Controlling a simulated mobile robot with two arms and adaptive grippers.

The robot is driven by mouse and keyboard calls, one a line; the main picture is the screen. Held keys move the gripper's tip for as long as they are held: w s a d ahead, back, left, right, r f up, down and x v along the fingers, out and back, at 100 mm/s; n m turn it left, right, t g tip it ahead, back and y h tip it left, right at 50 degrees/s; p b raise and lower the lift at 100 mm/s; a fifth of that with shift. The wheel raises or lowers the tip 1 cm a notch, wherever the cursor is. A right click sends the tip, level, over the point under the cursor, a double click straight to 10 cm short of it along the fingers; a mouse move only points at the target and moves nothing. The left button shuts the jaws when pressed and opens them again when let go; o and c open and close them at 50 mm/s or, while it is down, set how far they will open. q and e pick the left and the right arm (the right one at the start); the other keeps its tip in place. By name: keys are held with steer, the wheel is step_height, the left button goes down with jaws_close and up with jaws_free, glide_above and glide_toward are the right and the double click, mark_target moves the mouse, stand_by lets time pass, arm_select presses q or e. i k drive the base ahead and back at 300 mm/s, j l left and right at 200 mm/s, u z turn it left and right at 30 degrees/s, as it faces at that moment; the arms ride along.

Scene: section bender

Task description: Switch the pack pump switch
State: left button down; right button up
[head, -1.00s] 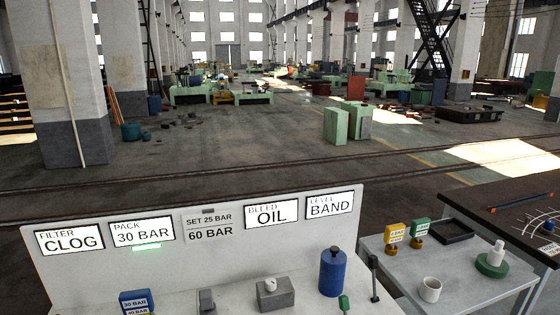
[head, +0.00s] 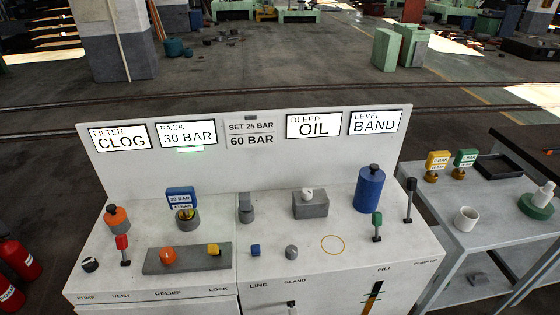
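A small dark knob with a light mark (head: 90,264) sits at the front left corner of the white bench top, above the printed word PUMP (head: 86,298) on the front edge. It appears to be the pump switch; its position is too small to read. Behind it, the upright panel (head: 240,170) carries signs, among them PACK 30 BAR (head: 187,134) with a green light (head: 190,152) under it. Neither of my grippers shows in the head view.
Near the knob stand a red-topped lever (head: 122,243) and an orange-capped part (head: 116,217). A grey block with an orange knob (head: 168,255), a blue cylinder (head: 370,188) and a green-topped lever (head: 377,222) are farther right. Red extinguishers (head: 18,256) stand left; a side table (head: 490,235) stands right.

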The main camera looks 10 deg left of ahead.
mark_target(90, 264)
steer(key=u, duration=1.8)
